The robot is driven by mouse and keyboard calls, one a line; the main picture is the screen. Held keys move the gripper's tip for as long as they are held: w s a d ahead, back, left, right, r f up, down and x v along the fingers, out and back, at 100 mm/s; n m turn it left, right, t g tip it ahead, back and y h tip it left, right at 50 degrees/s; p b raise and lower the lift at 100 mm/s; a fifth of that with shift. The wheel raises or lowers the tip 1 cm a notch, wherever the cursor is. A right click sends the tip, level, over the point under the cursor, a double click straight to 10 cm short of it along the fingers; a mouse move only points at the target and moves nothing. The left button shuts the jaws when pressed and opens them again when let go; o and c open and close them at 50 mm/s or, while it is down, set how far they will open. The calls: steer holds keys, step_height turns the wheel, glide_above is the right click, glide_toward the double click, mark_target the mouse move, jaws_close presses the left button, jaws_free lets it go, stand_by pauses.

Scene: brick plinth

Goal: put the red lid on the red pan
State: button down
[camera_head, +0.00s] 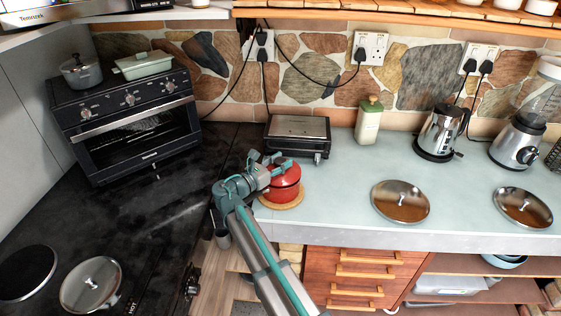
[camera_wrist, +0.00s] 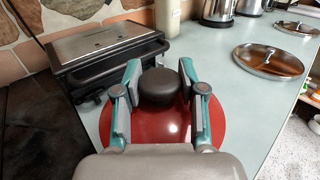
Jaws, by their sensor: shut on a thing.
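The red pan (camera_head: 284,196) stands on a round wooden trivet (camera_head: 291,206) at the counter's front left. The red lid (camera_head: 286,173) sits over the pan in the head view; whether it is fully seated cannot be told. In the wrist view the red lid (camera_wrist: 172,124) fills the lower middle, with its dark round knob (camera_wrist: 158,86) between the fingers. My gripper (camera_wrist: 158,88) is shut on that knob. It also shows in the head view (camera_head: 268,167), reaching over the lid from the left. The pan is hidden under the lid in the wrist view.
A black contact grill (camera_head: 297,135) stands close behind the pan. Two glass lids (camera_head: 400,201) (camera_head: 522,207) lie on the counter to the right. A cream canister (camera_head: 368,121), a kettle (camera_head: 441,132) and a blender (camera_head: 519,142) line the back. The counter right of the pan is clear.

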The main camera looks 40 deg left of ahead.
steer(key=shift+f, duration=0.45)
stand_by(0.4)
steer(key=c, duration=0.6)
jaws_free()
steer(key=s, duration=0.4)
steer(key=s+a, duration=0.1)
steer(key=s, duration=0.7)
steer(key=shift+a, duration=0.3)
